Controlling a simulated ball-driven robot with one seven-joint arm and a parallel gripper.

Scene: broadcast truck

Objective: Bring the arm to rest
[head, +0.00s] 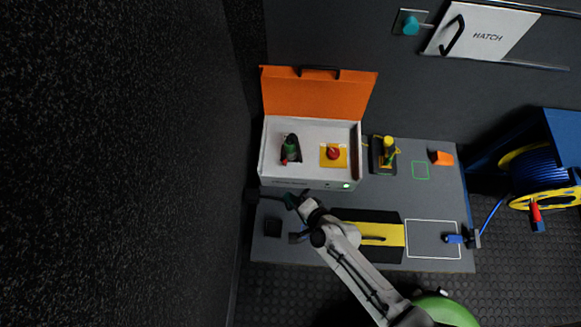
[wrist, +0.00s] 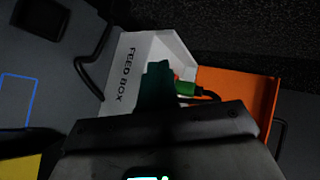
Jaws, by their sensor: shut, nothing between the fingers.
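My gripper (head: 290,201) is shut and empty, in front of the lower left corner of the white feed box (head: 268,172). In the wrist view its dark teal fingers (wrist: 157,88) are together and overlap the box, which is marked FEED BOX (wrist: 128,75). I cannot tell whether they touch it. My arm reaches in from the lower right, bent, over the workbench (head: 262,250). Part of the bench is hidden beneath it.
The box's orange lid (head: 318,95) stands open. Inside are a green plug (head: 291,148) and a red button (head: 333,153). A yellow-handled tool (head: 389,148), an orange block (head: 441,158) and a blue connector (head: 454,239) are to the right. A cable reel (head: 540,172) stands beyond.

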